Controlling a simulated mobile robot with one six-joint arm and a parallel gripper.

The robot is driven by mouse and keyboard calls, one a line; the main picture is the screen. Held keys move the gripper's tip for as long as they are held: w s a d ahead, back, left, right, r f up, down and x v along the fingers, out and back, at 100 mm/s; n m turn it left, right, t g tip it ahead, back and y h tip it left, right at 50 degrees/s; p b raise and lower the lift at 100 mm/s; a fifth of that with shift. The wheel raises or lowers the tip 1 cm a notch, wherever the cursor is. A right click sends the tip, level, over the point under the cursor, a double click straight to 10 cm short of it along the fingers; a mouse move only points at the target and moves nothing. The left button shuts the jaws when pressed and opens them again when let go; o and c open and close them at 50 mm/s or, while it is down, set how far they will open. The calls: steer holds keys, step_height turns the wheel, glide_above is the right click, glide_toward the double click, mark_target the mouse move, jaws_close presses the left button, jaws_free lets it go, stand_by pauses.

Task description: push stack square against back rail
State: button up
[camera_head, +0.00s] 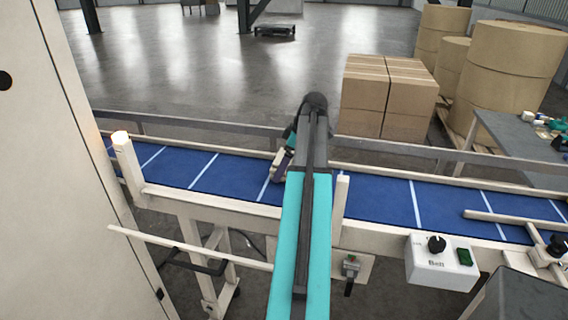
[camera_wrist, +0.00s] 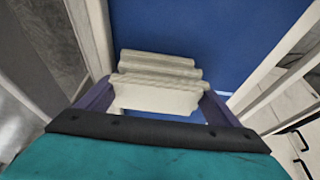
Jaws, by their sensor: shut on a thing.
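A cream stack (camera_wrist: 158,82) of several layered flat pieces sits between the two purple fingers of my gripper (camera_wrist: 156,104) in the wrist view. My gripper is shut on it. The layers look stepped, not flush. In the head view my gripper (camera_head: 280,168) is low over the blue belt (camera_head: 378,198), left of my teal arm, and the stack is mostly hidden there. The cream back rail (camera_head: 400,173) runs along the belt's far side. I cannot tell whether the stack touches it.
A near rail (camera_head: 215,203) with a short post (camera_head: 127,160) edges the belt. A belt control box (camera_head: 441,263) is at the right front. A tall cream cabinet (camera_head: 60,170) stands at left. Cartons (camera_head: 387,95) and kraft rolls (camera_head: 505,65) stand behind. The belt at right is mostly clear.

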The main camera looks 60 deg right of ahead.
steer(key=shift+w+d, duration=0.15)
steer(key=shift+d, duration=0.3)
stand_by(1.6)
steer(key=shift+a+f, duration=0.1)
steer(key=shift+a, duration=0.15)
stand_by(0.6)
steer(key=o, duration=0.9)
steer(key=shift+o, duration=0.2)
steer(key=shift+d+r, duration=0.15)
steer(key=shift+r, duration=0.05)
steer(key=b+v, duration=0.3)
steer(key=v, duration=1)
steer(key=shift+s+a+r, duration=0.2)
